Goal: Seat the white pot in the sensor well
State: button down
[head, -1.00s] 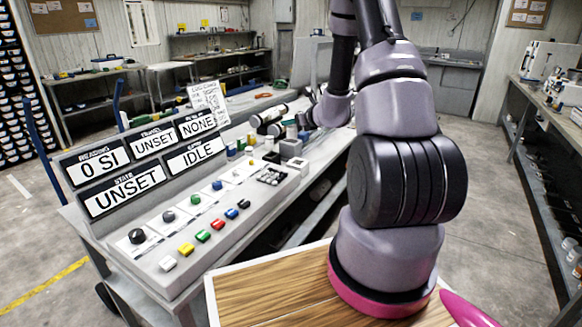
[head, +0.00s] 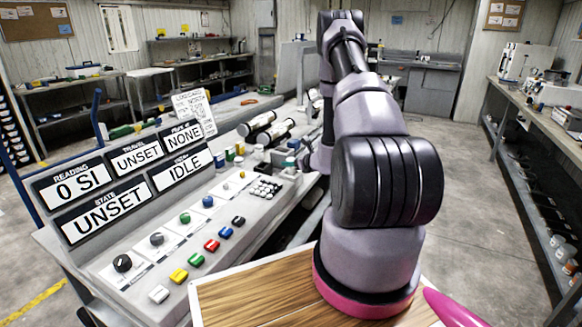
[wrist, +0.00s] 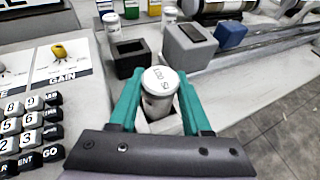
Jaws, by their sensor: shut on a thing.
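In the wrist view the white pot (wrist: 158,103), with dark lettering on its lid, stands upright between the two teal fingers of my gripper (wrist: 160,82). My gripper is shut on it. A pale square-edged recess or holder (wrist: 172,126) shows around and below the pot. I cannot tell whether this is the sensor well, or whether the pot rests in it or hangs above it. The pot's base is hidden. In the head view my arm reaches out along the bench, and the pot cannot be made out clearly.
A black open-topped box (wrist: 128,68) and a grey block with a dark slot (wrist: 190,48) stand just beyond the pot. A blue block (wrist: 231,36) is farther right. The keypad (wrist: 28,130) lies to the left. The display panel (head: 120,178) reads 0 SI, UNSET, NONE, IDLE.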

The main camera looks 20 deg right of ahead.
jog(key=shift+f, duration=0.75)
jog(key=shift+c, duration=1.8)
grip_release()
jog(key=shift+f, duration=0.1)
